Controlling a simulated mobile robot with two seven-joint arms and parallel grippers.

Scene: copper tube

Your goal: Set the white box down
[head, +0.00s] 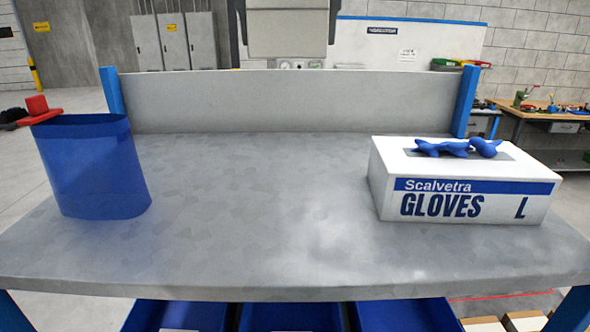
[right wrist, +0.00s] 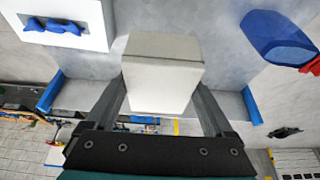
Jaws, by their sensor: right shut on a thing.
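The plain white box (right wrist: 162,82) is between the two grey fingers of my right gripper (right wrist: 160,92) in the right wrist view, with a finger along each side. My right gripper is shut on it. In the head view the box (head: 288,32) shows at the top middle, cut by the upper edge, with dark finger parts beside it. It is in the air, apart from the grey table (head: 260,215), whose middle is bare. The underside of the box is hard to make out. My left gripper is in neither view.
A white glove box (head: 470,205) with blue gloves (head: 456,148) on top stands at the table's right. A blue bin (head: 95,170) with a red part (head: 38,107) at its rim stands at the left. A low panel (head: 290,102) between blue posts closes the back.

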